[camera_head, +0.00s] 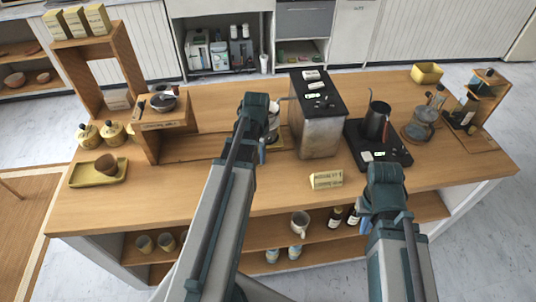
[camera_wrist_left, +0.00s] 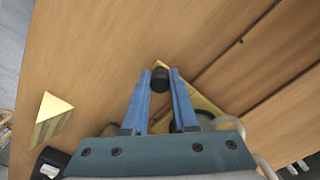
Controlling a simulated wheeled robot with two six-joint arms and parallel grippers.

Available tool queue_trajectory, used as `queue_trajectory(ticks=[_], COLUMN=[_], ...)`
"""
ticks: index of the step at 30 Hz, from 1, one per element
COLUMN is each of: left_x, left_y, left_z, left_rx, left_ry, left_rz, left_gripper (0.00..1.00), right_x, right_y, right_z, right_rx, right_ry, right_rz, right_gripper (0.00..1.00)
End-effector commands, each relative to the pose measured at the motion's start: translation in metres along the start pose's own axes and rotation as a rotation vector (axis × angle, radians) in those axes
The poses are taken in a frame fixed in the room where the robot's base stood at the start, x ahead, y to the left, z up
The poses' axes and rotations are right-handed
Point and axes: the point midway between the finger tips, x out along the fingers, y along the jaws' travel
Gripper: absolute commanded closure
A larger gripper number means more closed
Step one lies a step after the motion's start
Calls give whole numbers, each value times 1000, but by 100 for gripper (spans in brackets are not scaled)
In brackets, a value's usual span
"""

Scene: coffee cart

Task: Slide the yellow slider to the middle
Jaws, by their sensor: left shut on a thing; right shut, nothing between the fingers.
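The yellow slider (camera_wrist_left: 203,103) is a flat yellow piece in the left wrist view, with a dark round knob (camera_wrist_left: 160,79) at its tip. It sits by the end of a long slotted wooden strip. My left gripper (camera_wrist_left: 160,88) has its blue fingers closed on both sides of the knob. In the head view, my left forearm hides most of that gripper and the slider; the strip (camera_head: 195,148) runs out to the left of the arm. My right gripper (camera_head: 384,200) is shut and empty over the front of the counter; its fingertips are hard to make out.
A tall metal machine (camera_head: 320,135) stands just right of my left arm. A black scale with a kettle (camera_head: 377,122) is farther right. A small sign (camera_head: 326,180) stands between the arms. A wooden stand (camera_head: 160,118) is at the strip's left; a yellow tray (camera_head: 82,180) lies beyond.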

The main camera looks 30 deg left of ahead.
Motion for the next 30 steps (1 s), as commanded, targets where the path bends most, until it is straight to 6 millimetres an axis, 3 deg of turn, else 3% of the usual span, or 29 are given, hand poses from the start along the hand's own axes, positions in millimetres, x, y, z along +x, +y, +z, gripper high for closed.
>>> queue_trajectory(ticks=[6, 15, 22, 30], left_x=[0, 0, 0, 0], left_y=[-37, -79, -96, -101], left_z=[40, 80, 97, 102], left_rx=[-7, -5, -2, 0], left_ry=[-1, -1, -1, -1], left_rz=[0, 0, 0, 0], left_gripper=[100, 100, 100, 100], right_x=[0, 0, 0, 0], right_y=[0, 0, 0, 0], right_z=[0, 0, 0, 0], right_rx=[0, 0, 0, 0], right_ry=[0, 0, 0, 0], right_rz=[0, 0, 0, 0], right_gripper=[100, 100, 100, 100])
